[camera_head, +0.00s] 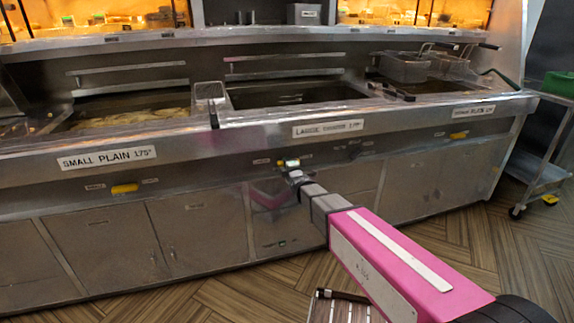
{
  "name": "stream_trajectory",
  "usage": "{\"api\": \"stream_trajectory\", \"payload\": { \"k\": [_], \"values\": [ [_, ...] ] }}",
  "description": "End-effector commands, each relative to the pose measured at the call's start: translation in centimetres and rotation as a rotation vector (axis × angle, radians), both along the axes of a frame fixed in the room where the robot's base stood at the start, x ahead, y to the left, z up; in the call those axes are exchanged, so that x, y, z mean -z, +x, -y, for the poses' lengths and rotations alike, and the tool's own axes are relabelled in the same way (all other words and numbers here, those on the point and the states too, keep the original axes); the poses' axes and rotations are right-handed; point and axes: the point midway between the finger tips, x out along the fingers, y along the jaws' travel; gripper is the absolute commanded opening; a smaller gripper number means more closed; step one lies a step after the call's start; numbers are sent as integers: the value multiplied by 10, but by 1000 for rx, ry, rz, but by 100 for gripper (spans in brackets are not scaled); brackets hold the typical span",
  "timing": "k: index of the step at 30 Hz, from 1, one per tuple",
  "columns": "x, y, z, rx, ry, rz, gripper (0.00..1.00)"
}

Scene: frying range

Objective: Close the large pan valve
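The large pan (298,92) is the middle pan of the frying range, above a label (328,128) that seems to begin with "LARGE". Its yellow valve handle (290,162) is on the front panel below and left of that label. My arm reaches in from the lower right, and my gripper (294,171) is at this handle, just below it in the picture. The fingertips are too small to show whether they touch or grip it. The lower part of the handle seems hidden behind the gripper.
Similar yellow handles sit on the left (124,188) and right (459,134) of the front panel. Frying baskets (403,68) stand at the right pan. A trolley (545,165) stands at the far right. Wooden floor in front is mostly clear.

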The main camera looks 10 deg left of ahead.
Motion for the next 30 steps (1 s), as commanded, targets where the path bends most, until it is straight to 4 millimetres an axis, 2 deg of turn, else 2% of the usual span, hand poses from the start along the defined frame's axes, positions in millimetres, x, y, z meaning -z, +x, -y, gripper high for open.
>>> {"api": "stream_trajectory", "payload": {
  "k": [17,18,20,30],
  "values": [
    [1,-1,-1,-2,-33,17,0],
    [1,-1,-1,-2,-33,17,30],
    [1,-1,-1,-1,-32,17,49],
    [0,-2,0,-1,-29,16,49]
  ]
}}
